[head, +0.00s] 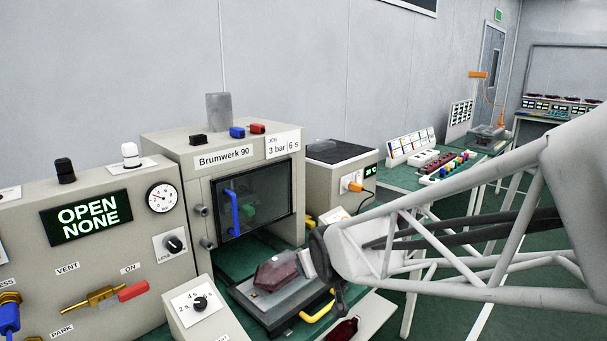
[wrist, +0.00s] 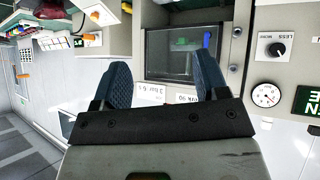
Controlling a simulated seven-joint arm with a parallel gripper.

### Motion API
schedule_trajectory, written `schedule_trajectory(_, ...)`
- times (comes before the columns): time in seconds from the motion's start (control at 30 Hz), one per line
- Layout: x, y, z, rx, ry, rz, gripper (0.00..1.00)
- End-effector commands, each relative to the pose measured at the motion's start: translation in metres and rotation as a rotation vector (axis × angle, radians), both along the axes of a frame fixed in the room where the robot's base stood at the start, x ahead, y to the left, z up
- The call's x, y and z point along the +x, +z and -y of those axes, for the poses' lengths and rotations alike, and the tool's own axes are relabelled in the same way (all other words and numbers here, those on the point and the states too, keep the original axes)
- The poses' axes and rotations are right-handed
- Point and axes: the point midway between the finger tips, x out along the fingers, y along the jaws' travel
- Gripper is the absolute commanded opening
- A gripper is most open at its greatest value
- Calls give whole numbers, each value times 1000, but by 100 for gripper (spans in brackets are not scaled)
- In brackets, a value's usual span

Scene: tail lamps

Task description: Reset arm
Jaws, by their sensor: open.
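My gripper (wrist: 162,62) shows in the wrist view with its two blue fingers wide apart and nothing between them. In the head view my white lattice arm reaches in from the right, and its dark end (head: 321,258) is beside the pulled-out tray; the fingertips cannot be made out there. A dark red lamp (head: 276,272) lies on the tray (head: 290,308) in front of the Brumwerk 90 machine (head: 170,165), apart from the fingers seen in the wrist view. The machine's window (wrist: 182,53) appears upside down beyond the fingers.
A control panel (head: 85,250) reading "OPEN NONE" stands left, with a brass valve lever (head: 100,297). A yellow handle (head: 318,312) sits at the tray's front. Another dark red lamp (head: 343,329) lies lower. A green bench (head: 400,178) with several coloured parts stands behind my arm.

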Motion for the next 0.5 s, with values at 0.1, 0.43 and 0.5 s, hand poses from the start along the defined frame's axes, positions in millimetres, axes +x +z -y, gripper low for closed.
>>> schedule_trajectory(0.1, -35, 6, 40, -6, -87, -101, 67)
schedule_trajectory(0.43, -151, 8, 122, 8, -317, -402, 67)
schedule_trajectory(0.5, -176, 9, 133, 14, -359, -460, 67)
